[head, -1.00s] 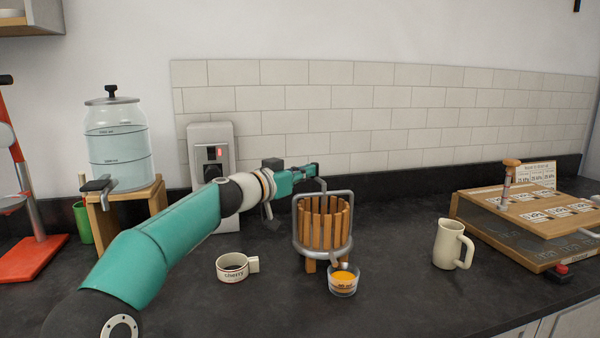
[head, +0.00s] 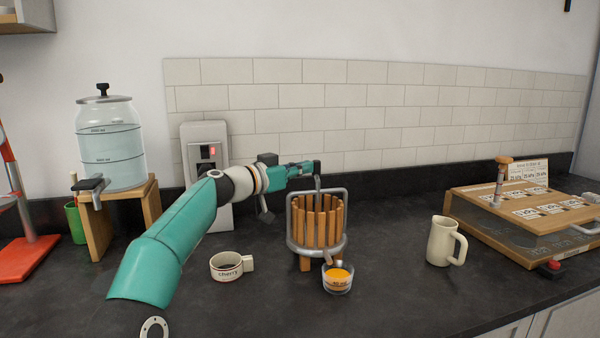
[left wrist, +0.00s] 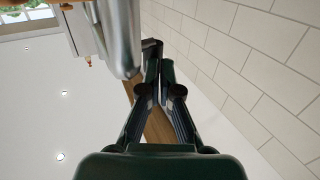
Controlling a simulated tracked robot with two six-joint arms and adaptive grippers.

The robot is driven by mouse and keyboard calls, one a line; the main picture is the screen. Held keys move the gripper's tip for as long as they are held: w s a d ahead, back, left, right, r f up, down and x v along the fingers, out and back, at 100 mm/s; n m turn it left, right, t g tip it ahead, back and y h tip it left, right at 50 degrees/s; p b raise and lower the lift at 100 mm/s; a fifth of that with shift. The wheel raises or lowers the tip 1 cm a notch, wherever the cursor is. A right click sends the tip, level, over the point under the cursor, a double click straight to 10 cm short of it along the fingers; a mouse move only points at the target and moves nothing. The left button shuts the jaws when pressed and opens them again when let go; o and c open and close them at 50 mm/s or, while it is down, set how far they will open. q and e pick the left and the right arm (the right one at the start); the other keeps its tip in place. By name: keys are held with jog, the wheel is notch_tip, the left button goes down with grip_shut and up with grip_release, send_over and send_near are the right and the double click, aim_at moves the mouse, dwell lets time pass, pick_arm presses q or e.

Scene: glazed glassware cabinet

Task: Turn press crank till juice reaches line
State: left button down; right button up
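The wooden-slatted press (head: 317,228) with its grey metal frame stands mid-counter. Its grey crank (head: 318,183) rises above the frame top. My left gripper (head: 313,168) is at the crank's upper end and looks shut on it. In the left wrist view my gripper's fingers (left wrist: 152,62) are close together, and a blurred grey metal part is near them at the left; the grip itself is hard to see. A small glass cup (head: 338,286) with orange juice stands under the spout, with dark marking; juice level against the line is too small to tell. My right gripper is not in view.
A "cherry" cup (head: 230,266) stands left of the press, a cream jug (head: 444,242) right. A water jar (head: 112,145) on a wooden stand and a grey dispenser (head: 207,150) are at left. A wooden board-topped box (head: 530,218) is at right. Front counter is clear.

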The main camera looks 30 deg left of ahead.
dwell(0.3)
pick_arm(q)
jog(key=shift+s+a+f+b, duration=0.15)
jog(key=shift+s+a+b, duration=0.2)
jog(key=shift+s+b, duration=0.1)
jog(key=w+a+b+v, duration=0.1)
jog(key=b+v, duration=0.3)
jog(key=v, duration=0.8)
jog(key=shift+s+a, duration=0.3)
jog(key=shift+a, duration=0.65)
